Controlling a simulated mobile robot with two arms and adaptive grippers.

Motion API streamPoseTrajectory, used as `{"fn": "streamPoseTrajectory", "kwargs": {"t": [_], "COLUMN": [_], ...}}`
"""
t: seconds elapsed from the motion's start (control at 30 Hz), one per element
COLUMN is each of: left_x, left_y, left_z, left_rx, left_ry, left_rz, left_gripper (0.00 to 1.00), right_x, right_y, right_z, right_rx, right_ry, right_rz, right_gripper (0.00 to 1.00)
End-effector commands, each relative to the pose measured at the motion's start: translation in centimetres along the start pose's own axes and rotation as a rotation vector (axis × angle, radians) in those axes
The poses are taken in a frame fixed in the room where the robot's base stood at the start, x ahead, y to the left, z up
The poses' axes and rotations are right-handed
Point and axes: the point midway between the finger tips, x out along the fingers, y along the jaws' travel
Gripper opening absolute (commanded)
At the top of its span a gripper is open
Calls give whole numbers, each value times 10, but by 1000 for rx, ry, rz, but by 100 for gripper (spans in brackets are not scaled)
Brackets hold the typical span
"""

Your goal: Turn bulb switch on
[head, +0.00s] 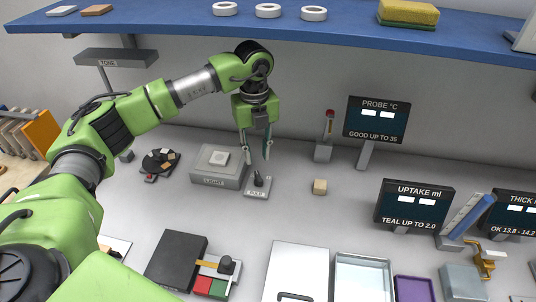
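A small grey plate with a dark upright toggle lever, the bulb switch (256,193), stands on the bench in the middle of the head view. Its label is too small to read surely. A grey box labelled LIGHT (217,177) with a pale round piece on top sits just left of it. My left gripper (255,157) points down just above the switch, its two fingers apart with nothing between them. The fingertips appear above the lever and not touching it, though the exact gap is hard to tell. My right gripper is out of view.
A blue shelf (300,34) runs above the bench, holding white rings and a yellow sponge (408,13). A PROBE display (376,120) stands behind. A white panel (298,272) and dark box (176,260) lie in front.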

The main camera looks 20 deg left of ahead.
Motion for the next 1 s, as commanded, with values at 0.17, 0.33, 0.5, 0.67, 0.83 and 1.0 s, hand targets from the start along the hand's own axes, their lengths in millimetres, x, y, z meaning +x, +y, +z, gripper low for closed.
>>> {"fn": "streamPoseTrajectory", "kwargs": {"t": [0.17, 0.33, 0.5, 0.67, 0.83, 1.0], "left_x": [16, 43, 65, 74, 75, 75], "left_y": [1, 1, 0, 0, 0, 0], "left_z": [-1, -1, -1, 0, 0, 0], "left_rx": [-1, 0, 0, 1, 1, 0], "left_ry": [3, 3, 2, 0, 0, 0], "left_rz": [5, 4, 2, 1, 1, 1], "left_gripper": [25, 25, 25, 25, 25, 0], "right_x": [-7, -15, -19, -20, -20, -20], "right_y": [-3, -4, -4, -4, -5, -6], "right_z": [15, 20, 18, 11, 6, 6], "right_rx": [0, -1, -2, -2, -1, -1], "right_ry": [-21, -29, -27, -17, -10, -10], "right_rz": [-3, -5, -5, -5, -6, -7], "right_gripper": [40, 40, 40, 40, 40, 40]}}
